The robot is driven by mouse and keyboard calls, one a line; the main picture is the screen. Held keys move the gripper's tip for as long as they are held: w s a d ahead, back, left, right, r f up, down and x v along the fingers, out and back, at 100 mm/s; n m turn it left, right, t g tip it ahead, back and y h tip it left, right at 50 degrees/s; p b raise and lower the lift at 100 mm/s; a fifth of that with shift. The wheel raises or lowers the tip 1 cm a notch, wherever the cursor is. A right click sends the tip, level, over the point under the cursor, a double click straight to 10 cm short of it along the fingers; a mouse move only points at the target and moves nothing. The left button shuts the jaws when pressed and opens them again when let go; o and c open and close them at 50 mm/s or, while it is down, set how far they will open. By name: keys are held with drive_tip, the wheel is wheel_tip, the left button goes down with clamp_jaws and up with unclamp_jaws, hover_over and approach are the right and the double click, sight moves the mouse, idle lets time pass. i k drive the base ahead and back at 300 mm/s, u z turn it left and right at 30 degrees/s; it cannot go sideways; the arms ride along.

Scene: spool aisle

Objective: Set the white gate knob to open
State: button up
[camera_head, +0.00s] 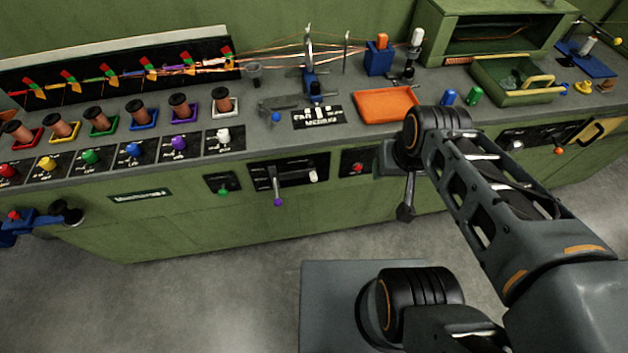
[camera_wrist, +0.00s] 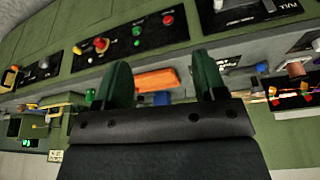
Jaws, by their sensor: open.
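The white gate knob (camera_head: 223,135) stands on a small black plate at the right end of the row of coloured knobs, on the front of the bench top in the head view. A copper spool in a white frame (camera_head: 224,103) is just behind it. The knob's setting is too small to read. My gripper (camera_wrist: 162,65) is open and empty in the wrist view, its two dark green fingers apart. It is near the bench front, well to the right of the white knob and not touching it. I cannot clearly make out the white knob in the wrist view.
The purple knob (camera_head: 179,143) is the white knob's left neighbour. A black label plate (camera_head: 317,117) and an orange tray (camera_head: 387,104) lie to the right. A lever with a purple end (camera_head: 277,201) juts from the bench front. Open floor lies before the bench.

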sight(311, 173)
drive_tip(key=z, duration=1.2)
drive_tip(key=k, duration=1.1)
drive_tip(key=u, duration=1.95)
drive_tip(key=i, duration=0.45)
drive_tip(key=z, duration=0.15)
